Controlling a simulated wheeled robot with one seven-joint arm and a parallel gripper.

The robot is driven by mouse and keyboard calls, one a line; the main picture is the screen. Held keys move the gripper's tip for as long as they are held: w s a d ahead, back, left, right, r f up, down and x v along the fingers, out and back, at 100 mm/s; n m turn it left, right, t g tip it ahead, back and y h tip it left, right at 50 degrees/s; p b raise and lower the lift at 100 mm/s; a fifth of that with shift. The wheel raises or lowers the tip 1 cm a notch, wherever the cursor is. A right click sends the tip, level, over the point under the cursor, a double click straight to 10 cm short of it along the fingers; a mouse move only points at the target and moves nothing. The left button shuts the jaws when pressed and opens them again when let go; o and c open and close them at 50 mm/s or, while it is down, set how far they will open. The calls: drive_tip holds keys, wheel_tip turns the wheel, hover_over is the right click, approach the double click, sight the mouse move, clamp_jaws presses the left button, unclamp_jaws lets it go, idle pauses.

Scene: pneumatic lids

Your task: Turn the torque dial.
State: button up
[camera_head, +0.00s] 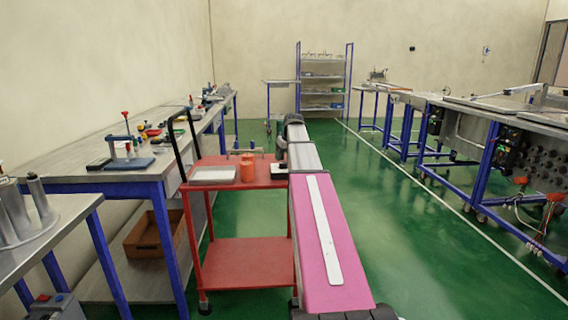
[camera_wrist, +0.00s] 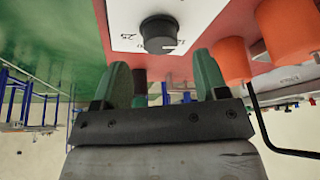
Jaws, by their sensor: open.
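The torque dial is a round black knob (camera_wrist: 160,34) with a white mark, on a white plate (camera_wrist: 124,14) printed with numbers. In the wrist view it stands at the top middle, just beyond my fingertips. My gripper (camera_wrist: 160,65) has two green fingers spread apart with nothing between them. The knob lies ahead of the gap, apart from both fingers. In the head view the white plate (camera_head: 280,170) shows at the right edge of the red cart's top, beside my arm. My gripper is mostly hidden there behind my arm.
The red cart (camera_head: 238,185) also bears two orange cylinders (camera_head: 246,171), close to my right finger in the wrist view (camera_wrist: 281,28), and a grey tray (camera_head: 213,174). A black handle (camera_head: 178,140) rises at its left. Workbenches (camera_head: 120,180) line the left; green floor is open right.

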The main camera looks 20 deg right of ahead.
sight(283, 162)
drive_tip(key=shift+x, duration=2.15)
drive_tip(key=shift+a, duration=0.1)
drive_tip(key=c, duration=0.9)
